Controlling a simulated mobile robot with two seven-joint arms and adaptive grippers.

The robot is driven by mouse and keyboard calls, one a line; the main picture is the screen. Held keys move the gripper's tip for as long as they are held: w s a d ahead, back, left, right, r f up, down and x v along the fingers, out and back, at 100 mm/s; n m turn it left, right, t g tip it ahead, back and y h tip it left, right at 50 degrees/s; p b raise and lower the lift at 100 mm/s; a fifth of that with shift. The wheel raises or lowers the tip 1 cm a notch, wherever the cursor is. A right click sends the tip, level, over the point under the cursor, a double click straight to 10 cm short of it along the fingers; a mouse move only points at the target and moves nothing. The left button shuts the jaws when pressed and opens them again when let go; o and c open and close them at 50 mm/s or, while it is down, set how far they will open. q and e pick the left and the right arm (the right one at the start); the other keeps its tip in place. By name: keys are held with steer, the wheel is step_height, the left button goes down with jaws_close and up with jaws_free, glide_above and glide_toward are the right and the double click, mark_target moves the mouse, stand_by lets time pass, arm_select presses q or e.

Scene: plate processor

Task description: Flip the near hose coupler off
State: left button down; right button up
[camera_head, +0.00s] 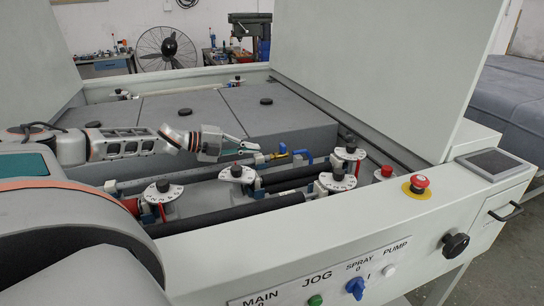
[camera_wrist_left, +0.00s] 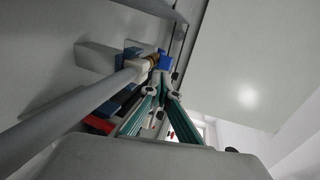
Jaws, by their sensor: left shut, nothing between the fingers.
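My left gripper (camera_head: 254,147) reaches in from the left over the grey covers. It is shut and empty, its tips just left of a hose coupler with a white fitting, a yellow band and a blue end (camera_head: 283,150). A blue lever-like piece (camera_head: 304,156) stands just right of it. In the left wrist view the teal-padded fingers (camera_wrist_left: 162,82) point at the blue end (camera_wrist_left: 164,62) of a grey pipe with a white and yellow fitting (camera_wrist_left: 139,66). I cannot tell whether they touch it. My right gripper is not in view.
A red emergency button (camera_head: 419,182) and a control panel (camera_head: 330,284) lie at the front. Raised white panels (camera_head: 385,70) flank the covers (camera_head: 185,125).

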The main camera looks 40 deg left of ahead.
mark_target(262, 155)
arm_select(q)
steer(key=shift+f+b+x, duration=0.2)
steer(key=shift+b+x, duration=0.9)
steer(key=shift+b, duration=0.05)
steer(key=shift+w+d+f+b, duration=0.25)
steer(key=shift+w+b, duration=0.25)
steer(key=shift+b, duration=0.1)
steer(key=shift+w+d+r, duration=0.1)
steer(key=shift+w+r, duration=0.1)
steer(key=shift+w, duration=0.05)
steer(key=shift+w+d+r+b, duration=0.1)
steer(key=shift+w+d+b, duration=0.25)
steer(key=shift+w, duration=0.35)
steer(key=shift+w+d, duration=0.3)
steer(key=shift+w, duration=0.25)
steer(key=shift+w+d, duration=0.1)
steer(key=shift+w, duration=0.05)
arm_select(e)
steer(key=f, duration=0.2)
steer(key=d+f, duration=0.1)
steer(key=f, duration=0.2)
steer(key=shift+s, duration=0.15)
